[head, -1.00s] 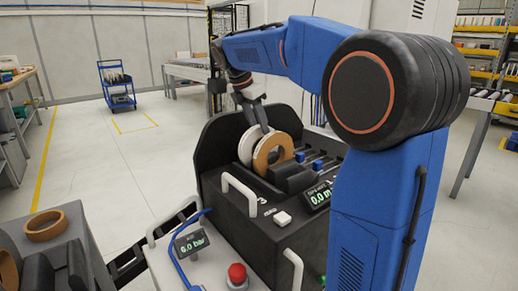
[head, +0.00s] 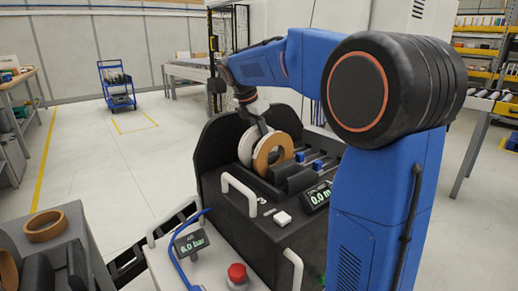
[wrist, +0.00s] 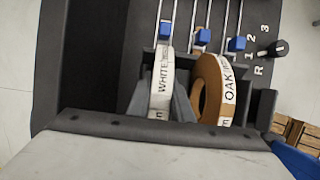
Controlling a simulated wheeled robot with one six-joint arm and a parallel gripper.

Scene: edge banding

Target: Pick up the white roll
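The white roll (head: 246,147) stands upright in the black machine beside the brown oak roll (head: 272,155). In the wrist view the white roll (wrist: 162,85) shows edge-on with a "WHITE" label, and the oak roll (wrist: 212,92) is to its right. My gripper (head: 261,125) is at the top of the white roll. In the wrist view the fingers of my gripper (wrist: 162,97) lie one on each side of the white roll. They look open around it; whether they touch its sides is hard to see. The roll still sits in its place.
The black edge-banding machine (head: 240,215) has a raised back panel and white handles. Blue clamps (wrist: 202,37) sit on rails near the rolls. A red button (head: 237,272) is at the front. Another brown roll (head: 45,226) lies on the grey unit at lower left. Open floor is at left.

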